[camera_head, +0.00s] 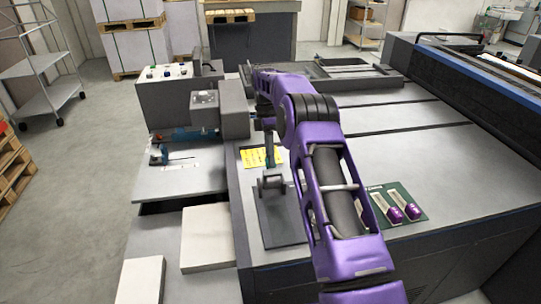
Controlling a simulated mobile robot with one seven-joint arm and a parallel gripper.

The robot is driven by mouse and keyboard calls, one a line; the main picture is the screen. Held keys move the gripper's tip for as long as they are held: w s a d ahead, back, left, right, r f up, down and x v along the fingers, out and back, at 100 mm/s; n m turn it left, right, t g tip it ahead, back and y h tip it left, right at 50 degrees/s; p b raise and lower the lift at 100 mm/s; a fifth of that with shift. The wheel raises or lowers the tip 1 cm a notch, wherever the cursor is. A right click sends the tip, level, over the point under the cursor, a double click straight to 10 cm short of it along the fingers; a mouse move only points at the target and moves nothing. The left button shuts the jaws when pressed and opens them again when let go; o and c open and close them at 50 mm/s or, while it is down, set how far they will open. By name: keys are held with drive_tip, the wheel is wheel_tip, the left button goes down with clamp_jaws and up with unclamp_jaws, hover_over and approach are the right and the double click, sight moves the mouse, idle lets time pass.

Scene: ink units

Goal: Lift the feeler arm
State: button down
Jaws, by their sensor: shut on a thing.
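A small grey bracket-like part (271,182), which looks like the feeler arm, stands on a dark plate (280,226) on the near left of the machine top. My gripper (270,150) points down right above it, at the end of my purple arm. Its jaws are shut on a narrow upright part that seems to belong to the feeler arm. The fingertips are small, and a dark green patch shows there. Whether the feeler arm is raised from the plate cannot be told. My arm covers the area just right of the plate.
A yellow label (262,158) lies behind the plate. A green mat (412,211) with purple-ended tubes lies right of my arm. A grey control box (178,100) stands at the left. Light blocks (208,238) stand at the front left. The machine top to the right is mostly clear.

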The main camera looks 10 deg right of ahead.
drive_tip(key=shift+w+x, duration=0.1)
drive_tip(key=shift+x, duration=0.5)
drive_tip(key=shift+w+x, duration=0.15)
drive_tip(key=shift+x, duration=0.5)
drive_tip(key=c, duration=0.7)
unclamp_jaws()
drive_tip(key=shift+w+f, duration=0.1)
drive_tip(key=shift+f, duration=0.05)
drive_tip(key=shift+c, duration=0.7)
wheel_tip(320, 180, up, 11)
drive_tip(key=shift+r, duration=0.2)
